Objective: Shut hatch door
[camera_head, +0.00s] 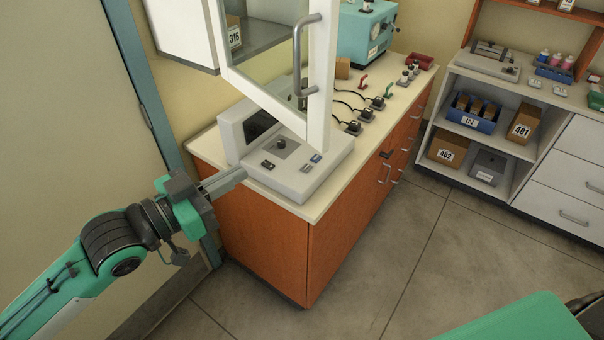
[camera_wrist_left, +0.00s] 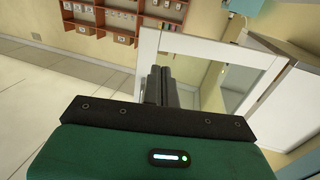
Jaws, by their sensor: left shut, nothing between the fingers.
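The hatch door (camera_head: 320,75) is a white frame around a clear pane, with a grey bar handle (camera_head: 299,55) on its right side. It stands open, swung out from the white wall cabinet (camera_head: 182,38) over the counter. In the left wrist view the door frame (camera_wrist_left: 215,45) is beyond my fingers. My left gripper (camera_head: 242,174) is shut and empty, left of the counter device and below the door. Its closed fingers also show in the left wrist view (camera_wrist_left: 160,84). I cannot tell from these views whether they touch the door. My right gripper is not in view.
A white device with a screen (camera_head: 305,178) stands on the counter under the door. Shelves with boxes (camera_head: 448,150) stand at the right. The floor (camera_head: 400,240) between is clear.

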